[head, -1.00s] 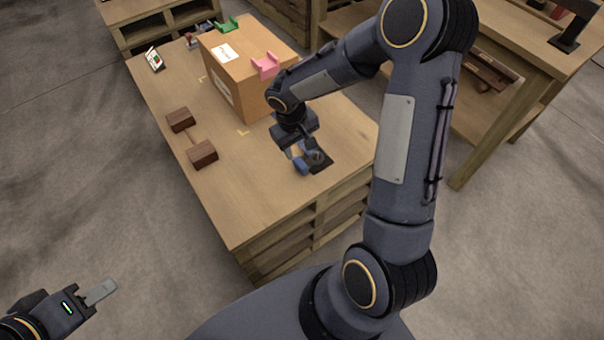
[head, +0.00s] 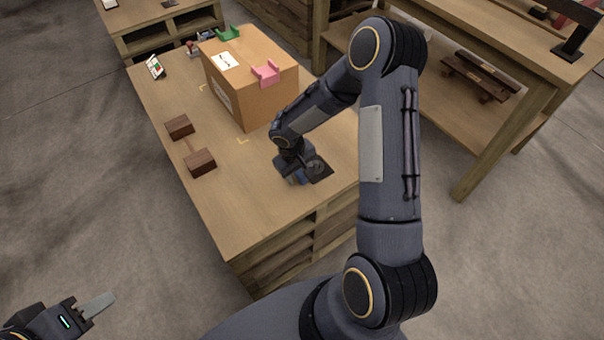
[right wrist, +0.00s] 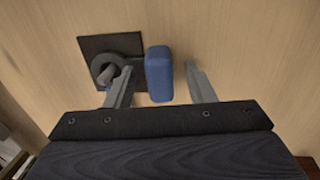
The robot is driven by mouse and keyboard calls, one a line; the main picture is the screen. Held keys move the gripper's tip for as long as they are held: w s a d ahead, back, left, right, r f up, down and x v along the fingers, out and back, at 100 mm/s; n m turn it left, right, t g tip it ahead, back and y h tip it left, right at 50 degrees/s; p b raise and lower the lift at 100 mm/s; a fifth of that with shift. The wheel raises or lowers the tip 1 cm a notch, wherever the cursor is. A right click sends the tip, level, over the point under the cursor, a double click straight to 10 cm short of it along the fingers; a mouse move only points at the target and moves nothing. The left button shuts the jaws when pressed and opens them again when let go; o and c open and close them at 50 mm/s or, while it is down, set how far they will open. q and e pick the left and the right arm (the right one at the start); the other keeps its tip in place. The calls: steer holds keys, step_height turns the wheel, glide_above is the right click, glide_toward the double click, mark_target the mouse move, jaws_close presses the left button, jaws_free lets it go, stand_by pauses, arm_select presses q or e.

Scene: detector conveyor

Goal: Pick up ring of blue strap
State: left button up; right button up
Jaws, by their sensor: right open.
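The ring of blue strap (right wrist: 159,75) shows in the right wrist view as an upright-looking blue block shape on the wooden table. My right gripper (right wrist: 161,84) is open, with one finger on each side of the blue strap and a gap visible at the right finger. In the head view the blue strap (head: 300,177) is mostly hidden beneath my right gripper (head: 294,172), which points down at the table. My left gripper (head: 100,303) is at the lower left, away from the table; only one grey finger is clear.
A dark square plate with a round grey piece (right wrist: 107,71) lies just left of the strap, close to the left finger. A cardboard box (head: 250,85) with pink and green holders stands behind.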

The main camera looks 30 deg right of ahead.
jaws_close()
